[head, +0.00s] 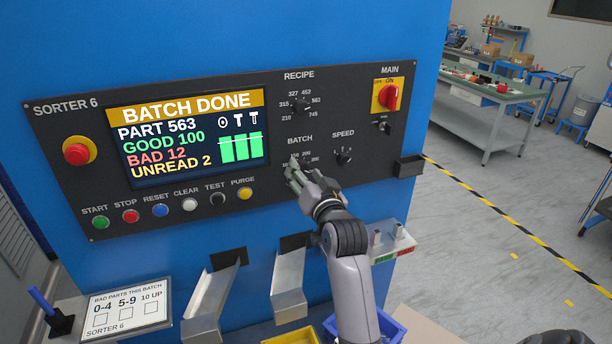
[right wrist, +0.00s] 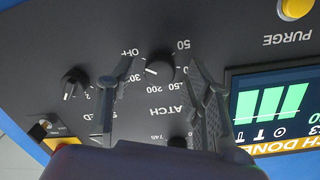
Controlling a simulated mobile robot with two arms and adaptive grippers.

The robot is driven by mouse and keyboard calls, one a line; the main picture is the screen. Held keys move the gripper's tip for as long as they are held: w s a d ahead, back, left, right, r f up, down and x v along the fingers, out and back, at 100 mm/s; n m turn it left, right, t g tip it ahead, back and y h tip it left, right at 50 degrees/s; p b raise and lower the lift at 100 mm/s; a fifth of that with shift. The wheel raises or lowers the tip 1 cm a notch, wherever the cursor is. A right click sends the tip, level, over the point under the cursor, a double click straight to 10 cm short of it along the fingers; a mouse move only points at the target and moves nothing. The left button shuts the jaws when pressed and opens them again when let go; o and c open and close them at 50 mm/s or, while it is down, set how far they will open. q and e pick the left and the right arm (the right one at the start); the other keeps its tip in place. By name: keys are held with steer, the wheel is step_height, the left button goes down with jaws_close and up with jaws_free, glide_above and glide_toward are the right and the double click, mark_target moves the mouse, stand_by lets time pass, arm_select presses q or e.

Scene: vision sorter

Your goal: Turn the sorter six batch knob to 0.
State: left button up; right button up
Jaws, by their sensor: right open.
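The sorter six panel (head: 60,115) faces me on the blue machine. My right gripper (head: 295,165) is at the BATCH dial and covers most of its knob in the head view. In the right wrist view, which is upside down, the round black batch knob (right wrist: 160,67) lies between the fingertips of my open right gripper (right wrist: 160,70). A gap shows on each side of the knob. Its white mark points left, towards a label that looks like 300. An OFF-like label sits above that; 200 and 50 also show. No 0 label can be made out. My left gripper is not in view.
The SPEED knob (head: 344,156) is right of the batch dial, and the RECIPE knob (head: 301,105) is above it. The screen (head: 190,135) reads BATCH DONE. Coloured buttons line the panel bottom; metal chutes (head: 212,295) stick out below. A small black box (head: 408,166) juts out at right.

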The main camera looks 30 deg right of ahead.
steer(key=shift+s, duration=0.1)
steer(key=v, duration=1.1)
steer(key=shift+s+a, duration=0.15)
steer(key=shift+s, duration=0.2)
